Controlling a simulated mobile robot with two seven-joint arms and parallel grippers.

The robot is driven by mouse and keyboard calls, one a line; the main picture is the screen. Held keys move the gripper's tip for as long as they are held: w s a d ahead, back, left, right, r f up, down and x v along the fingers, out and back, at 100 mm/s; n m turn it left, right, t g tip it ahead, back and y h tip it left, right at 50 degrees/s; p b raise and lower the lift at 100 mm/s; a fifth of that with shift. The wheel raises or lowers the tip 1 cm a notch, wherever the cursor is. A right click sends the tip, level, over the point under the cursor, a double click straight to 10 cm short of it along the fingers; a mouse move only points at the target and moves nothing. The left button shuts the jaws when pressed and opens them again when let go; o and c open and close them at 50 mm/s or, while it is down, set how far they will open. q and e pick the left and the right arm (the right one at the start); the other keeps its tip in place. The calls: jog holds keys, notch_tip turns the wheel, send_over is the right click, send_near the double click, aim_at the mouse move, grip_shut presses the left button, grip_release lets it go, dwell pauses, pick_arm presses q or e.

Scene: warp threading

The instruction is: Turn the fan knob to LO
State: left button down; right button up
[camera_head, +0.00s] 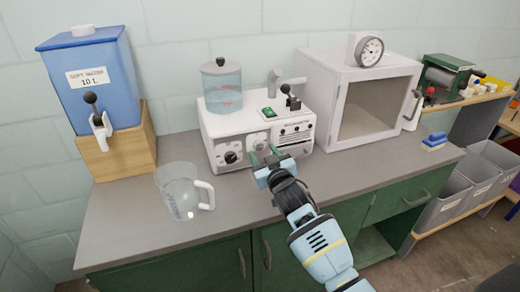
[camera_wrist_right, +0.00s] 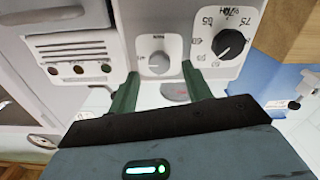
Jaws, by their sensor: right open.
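The white machine (camera_head: 222,124) stands on the counter, with a dark dial (camera_head: 231,157) at the left of its front. A small grey knob on a white plate, which looks like the fan knob (camera_head: 259,145), is right of that dial. The wrist view shows this knob (camera_wrist_right: 159,62) upside down, with the numbered dial (camera_wrist_right: 229,43) beside it. The knob's label is too small to read and its setting is unclear. My right gripper (camera_head: 264,156) is open in front of the knob. In the wrist view its green fingers (camera_wrist_right: 160,72) stand either side of the knob, apart from it. My left gripper is out of view.
A clear jug (camera_head: 178,190) stands left of the machine, near a blue water tank (camera_head: 92,75) on a wooden stand. A white cabinet (camera_head: 335,105) with a gauge on top (camera_head: 369,51) stands close on the right. The grey counter (camera_head: 130,230) is clear in front.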

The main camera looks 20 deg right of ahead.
aim_at(260, 147)
jog(key=shift+w, duration=1.65)
jog(key=c, duration=1)
